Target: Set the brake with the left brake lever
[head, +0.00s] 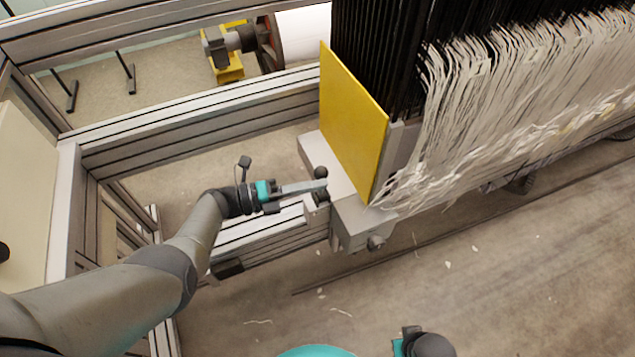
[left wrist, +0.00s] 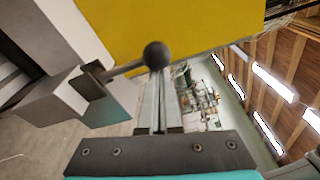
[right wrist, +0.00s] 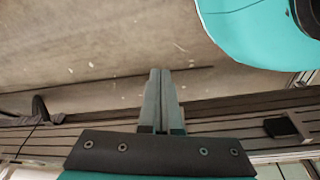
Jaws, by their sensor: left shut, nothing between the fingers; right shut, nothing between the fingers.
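The left brake lever has a black ball knob (head: 320,172) on a short rod, beside the grey metal box under the yellow plate. In the left wrist view the knob (left wrist: 156,54) sits right at my left fingertips, and its rod runs left to a grey block (left wrist: 98,92). My left gripper (head: 324,185) is shut, with its fingertips against or just beside the knob; I cannot tell whether they touch. My right gripper (right wrist: 160,72) is shut and empty over bare floor. Part of my right arm shows at the bottom of the head view.
The yellow plate (head: 352,120) stands just beyond the lever. White yarn ends (head: 500,100) hang to its right. A grey box with a knob (head: 362,225) lies right of the lever. Aluminium frame beams (head: 200,130) run behind and left. The floor (head: 500,270) in front is open.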

